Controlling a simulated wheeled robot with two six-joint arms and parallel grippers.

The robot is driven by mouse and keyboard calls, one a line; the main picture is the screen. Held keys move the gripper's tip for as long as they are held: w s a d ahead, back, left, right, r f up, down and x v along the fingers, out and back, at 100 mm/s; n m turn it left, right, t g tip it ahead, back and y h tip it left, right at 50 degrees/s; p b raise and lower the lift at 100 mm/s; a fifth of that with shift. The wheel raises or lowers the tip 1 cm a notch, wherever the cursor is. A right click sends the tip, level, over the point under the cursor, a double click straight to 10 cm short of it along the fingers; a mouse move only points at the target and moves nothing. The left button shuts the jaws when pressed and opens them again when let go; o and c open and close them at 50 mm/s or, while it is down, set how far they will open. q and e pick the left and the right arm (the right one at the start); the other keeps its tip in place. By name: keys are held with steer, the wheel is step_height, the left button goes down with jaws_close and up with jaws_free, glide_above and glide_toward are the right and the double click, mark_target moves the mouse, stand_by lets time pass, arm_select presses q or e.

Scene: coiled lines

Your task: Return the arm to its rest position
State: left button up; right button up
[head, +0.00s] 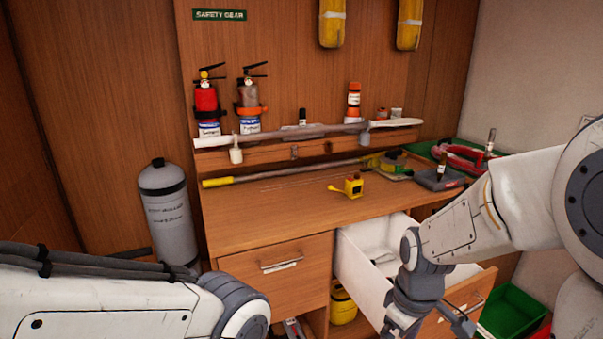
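My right arm (505,205) reaches in from the right edge, and its wrist (418,285) hangs in front of the open white drawer (362,262). My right gripper (430,327) is low in the picture, by the drawer's wooden front (458,318). Its fingertips are cut off or hidden at the bottom edge, so I cannot tell whether it is open or touches the drawer. My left arm (110,305) lies across the lower left. Its gripper is out of the picture.
A grey cylinder (168,215) stands left. Fire extinguishers (206,98) stand on the back shelf. A green bin (512,310) is low right. The desk's front middle is clear.

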arm_select(q)
step_height(320, 180, down, 6)
steer(key=b, duration=0.5)
arm_select(e)
steer(key=s+a+f, duration=0.2)
steer(key=s+a, duration=1.1)
steer(key=s, duration=0.2)
arm_select(q)
step_height(320, 180, up, 15)
steer(key=p, duration=1.5)
steer(key=shift+r, duration=0.2)
arm_select(e)
step_height(320, 180, up, 16)
steer(key=shift+w+d+f+y, duration=0.15)
steer(key=shift+y, duration=0.25)
